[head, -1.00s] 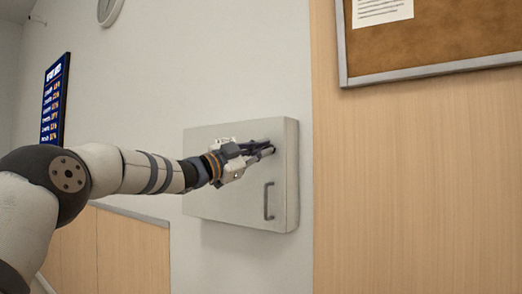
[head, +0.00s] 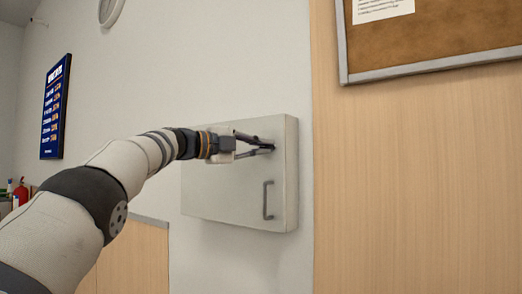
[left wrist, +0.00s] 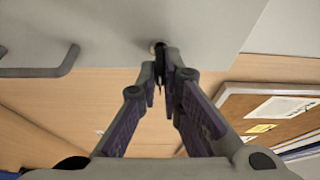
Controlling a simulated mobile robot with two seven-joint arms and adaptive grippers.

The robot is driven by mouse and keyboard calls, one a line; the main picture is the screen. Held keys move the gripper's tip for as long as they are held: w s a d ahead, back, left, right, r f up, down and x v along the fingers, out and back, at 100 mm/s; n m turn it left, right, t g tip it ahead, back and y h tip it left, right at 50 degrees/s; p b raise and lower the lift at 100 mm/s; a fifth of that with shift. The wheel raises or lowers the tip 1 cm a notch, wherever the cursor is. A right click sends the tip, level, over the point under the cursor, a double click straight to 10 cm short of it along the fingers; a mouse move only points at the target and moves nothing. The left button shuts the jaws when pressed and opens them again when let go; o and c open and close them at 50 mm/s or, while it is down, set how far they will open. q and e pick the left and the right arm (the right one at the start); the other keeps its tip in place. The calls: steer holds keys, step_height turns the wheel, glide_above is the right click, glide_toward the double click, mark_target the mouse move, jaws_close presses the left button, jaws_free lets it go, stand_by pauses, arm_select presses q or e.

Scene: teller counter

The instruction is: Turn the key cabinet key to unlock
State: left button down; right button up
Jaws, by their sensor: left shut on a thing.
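The key cabinet (head: 225,195) is a pale grey box on the wall, with its door shut and a grey bar handle (head: 268,200) at the lower right of the door. My left gripper (head: 268,147) is at the upper right of the door, with its fingertips closed on the key. The key is mostly hidden by the fingers in the head view. In the left wrist view a small bit of it, the key (left wrist: 153,47), shows at the fingertips against the cabinet face (left wrist: 110,25). My right gripper is not in view.
A framed cork board (head: 440,45) hangs on the wood panel at the upper right. A dark blue sign (head: 56,108) and a clock (head: 110,10) are on the wall at the left. The space in front of the cabinet is otherwise clear.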

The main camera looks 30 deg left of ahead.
arm_select(q)
steer(key=shift+m, duration=0.3)
stand_by(0.4)
steer(key=c, duration=1.8)
jaws_free()
steer(key=shift+o, duration=0.2)
steer(key=v, duration=1.2)
steer(key=shift+a+r+g, duration=0.1)
steer(key=shift+g, duration=0.2)
